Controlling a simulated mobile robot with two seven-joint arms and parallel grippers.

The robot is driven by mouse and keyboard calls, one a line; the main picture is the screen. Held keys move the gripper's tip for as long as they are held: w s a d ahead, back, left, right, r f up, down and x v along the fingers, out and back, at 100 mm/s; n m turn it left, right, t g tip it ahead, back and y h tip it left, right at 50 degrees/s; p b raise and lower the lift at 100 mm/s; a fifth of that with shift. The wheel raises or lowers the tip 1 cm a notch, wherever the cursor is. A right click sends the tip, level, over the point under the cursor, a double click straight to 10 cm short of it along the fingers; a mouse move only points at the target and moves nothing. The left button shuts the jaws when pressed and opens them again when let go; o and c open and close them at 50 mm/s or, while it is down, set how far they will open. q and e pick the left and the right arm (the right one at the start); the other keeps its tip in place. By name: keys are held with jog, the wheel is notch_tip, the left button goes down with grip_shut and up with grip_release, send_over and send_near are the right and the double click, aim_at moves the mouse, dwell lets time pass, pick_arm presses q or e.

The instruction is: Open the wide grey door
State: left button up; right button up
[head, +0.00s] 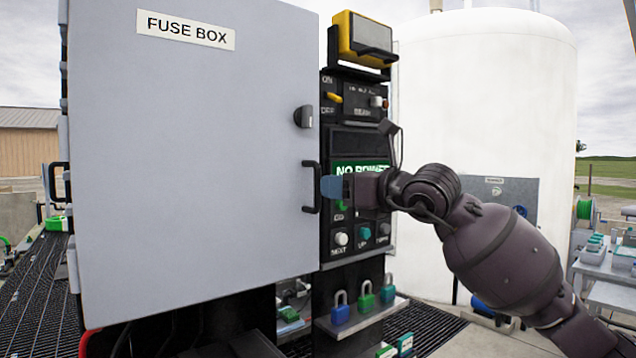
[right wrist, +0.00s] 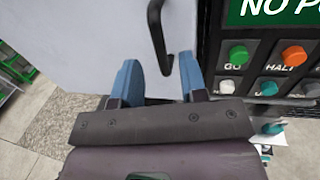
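The wide grey door (head: 200,170) fills the left of the head view, labelled "FUSE BOX", and looks shut. Its black bar handle (head: 309,187) stands upright near the right edge, with a dark knob (head: 303,116) above it. My right gripper (head: 330,188) is at the handle, coming from the right. In the right wrist view its blue fingers (right wrist: 160,78) are apart, and the handle (right wrist: 157,35) reaches down into the gap between them. The fingers are not closed on it; whether either touches it I cannot tell. My left gripper is not in view.
A control panel (head: 356,222) with a green "NO POWER" screen and several buttons stands right of the door, close to my right gripper. Below it is a shelf (head: 362,318) with padlocks. A white tank (head: 490,100) stands behind. Open grating (head: 40,285) lies at the left.

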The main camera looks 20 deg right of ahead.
aim_at(317, 203)
jog(key=shift+x, duration=2.7)
grip_shut()
